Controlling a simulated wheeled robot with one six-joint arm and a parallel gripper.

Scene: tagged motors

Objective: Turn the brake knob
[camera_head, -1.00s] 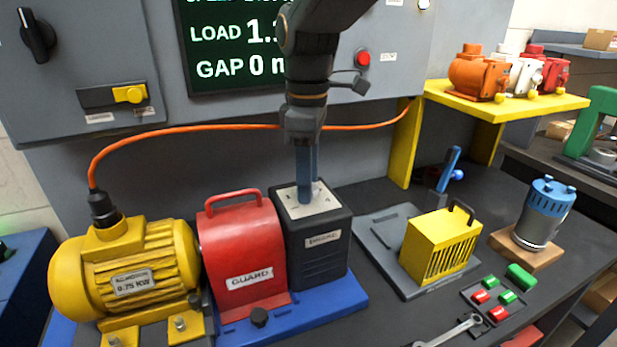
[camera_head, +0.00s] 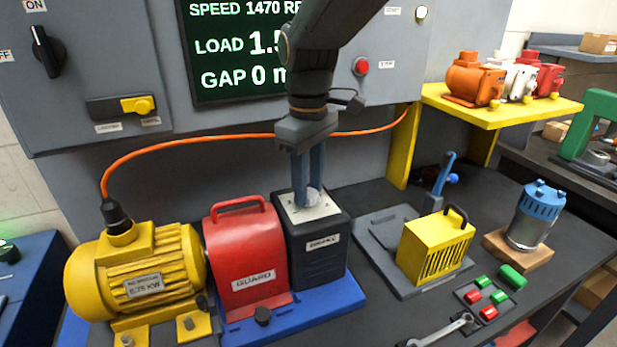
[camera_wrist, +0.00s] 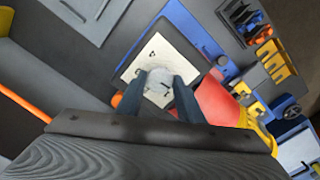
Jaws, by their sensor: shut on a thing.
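The brake box (camera_head: 318,250) is a dark block with a label on its front and a pale marked plate (camera_head: 326,211) on top. The grey brake knob (camera_head: 312,196) stands on that plate. My gripper (camera_head: 309,193) points down from above, its two blue-grey fingers shut on the knob. In the wrist view the knob (camera_wrist: 157,86) sits between the fingertips, with dark marks on the plate (camera_wrist: 162,62) around it. The fingers hide part of the knob. The display (camera_head: 240,48) on the panel shows a speed of 1470, a load starting "1." and a gap of 0, partly covered by my arm.
The red guard (camera_head: 245,255) stands close left of the brake box, and the yellow motor (camera_head: 140,275) is further left. An orange cable (camera_head: 200,133) runs behind. A yellow caged unit (camera_head: 436,246) stands to the right, with a wrench (camera_head: 440,331) in front.

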